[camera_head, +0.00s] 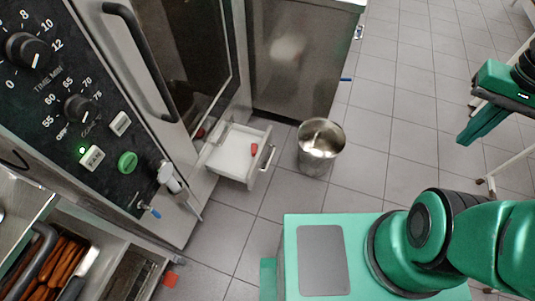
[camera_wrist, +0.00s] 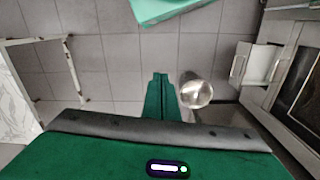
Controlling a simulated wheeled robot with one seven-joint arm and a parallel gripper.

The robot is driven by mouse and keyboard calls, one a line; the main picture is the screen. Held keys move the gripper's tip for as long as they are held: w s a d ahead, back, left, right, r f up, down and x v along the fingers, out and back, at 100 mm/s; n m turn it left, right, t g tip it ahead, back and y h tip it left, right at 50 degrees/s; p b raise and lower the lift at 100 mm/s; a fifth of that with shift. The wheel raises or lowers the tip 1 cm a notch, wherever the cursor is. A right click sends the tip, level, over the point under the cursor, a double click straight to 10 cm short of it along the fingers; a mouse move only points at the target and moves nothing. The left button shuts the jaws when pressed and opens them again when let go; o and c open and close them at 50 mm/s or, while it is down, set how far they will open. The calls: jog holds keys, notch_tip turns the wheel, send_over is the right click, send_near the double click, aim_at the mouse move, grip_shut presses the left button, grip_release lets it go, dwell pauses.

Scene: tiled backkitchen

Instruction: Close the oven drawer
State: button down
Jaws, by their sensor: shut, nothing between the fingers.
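The oven drawer (camera_head: 229,170) is pulled out at the foot of the oven (camera_head: 150,70). It is a white, shallow box with a bar handle (camera_head: 268,157) on its front, and a small red object (camera_head: 254,149) lies inside. In the wrist view the drawer (camera_wrist: 260,62) shows at the upper right, with its front facing left. My gripper (camera_head: 464,139) is at the right edge of the head view, well apart from the drawer. In the wrist view its green fingers (camera_wrist: 160,78) are together and empty, pointing over bare floor.
A metal bucket (camera_head: 320,160) stands on the floor just right of the drawer; it also shows beside my fingers in the wrist view (camera_wrist: 196,92). A steel cabinet (camera_head: 295,60) is behind it. A white-framed rack (camera_wrist: 70,70) stands at the left of the wrist view.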

jog(key=w+a+f+n, duration=0.1)
jog(key=w+f, duration=0.3)
jog(key=w, duration=0.2)
jog(key=w+a+f+n, duration=0.1)
jog(key=w+f+n, duration=0.1)
jog(key=w+f, duration=0.4)
jog(key=m+t+y, duration=0.1)
jog(key=t+y, duration=0.2)
jog(key=y, duration=0.6)
send_near(260, 155)
notch_tip(260, 155, down, 4)
jog(key=a, duration=0.2)
jog(key=shift+w+a+f, duration=0.15)
jog(key=shift+w+a, duration=0.6)
jog(key=shift+a, duration=0.2)
